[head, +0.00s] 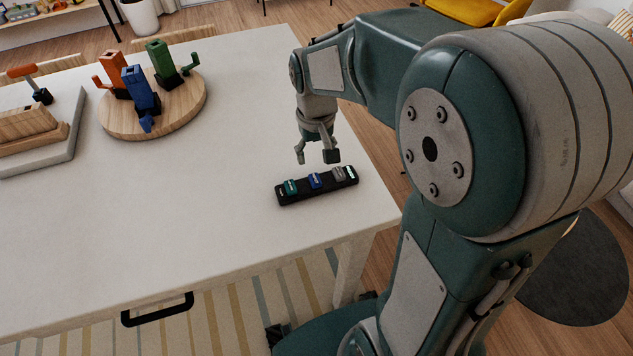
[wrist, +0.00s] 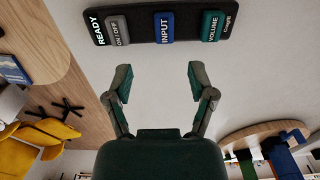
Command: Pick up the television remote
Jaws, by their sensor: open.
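The television remote (head: 301,188) is a long black bar with grey, blue and green buttons. It lies flat on the white table near its right corner in the head view. In the wrist view the remote (wrist: 140,27) spans the top, with labels ON/OFF, INPUT and VOLUME. My gripper (head: 318,157) is above the table just beyond the remote in the head view. In the wrist view my gripper (wrist: 158,82) has its two fingers spread apart with nothing between them. The fingertips are apart from the remote.
The white table (head: 190,220) is bare around the remote. A round wooden board (head: 185,112) with orange, blue and green objects stands farther back. A pale slab (head: 60,155) with wooden blocks is at the left. A black handle (head: 157,309) is on the table's front.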

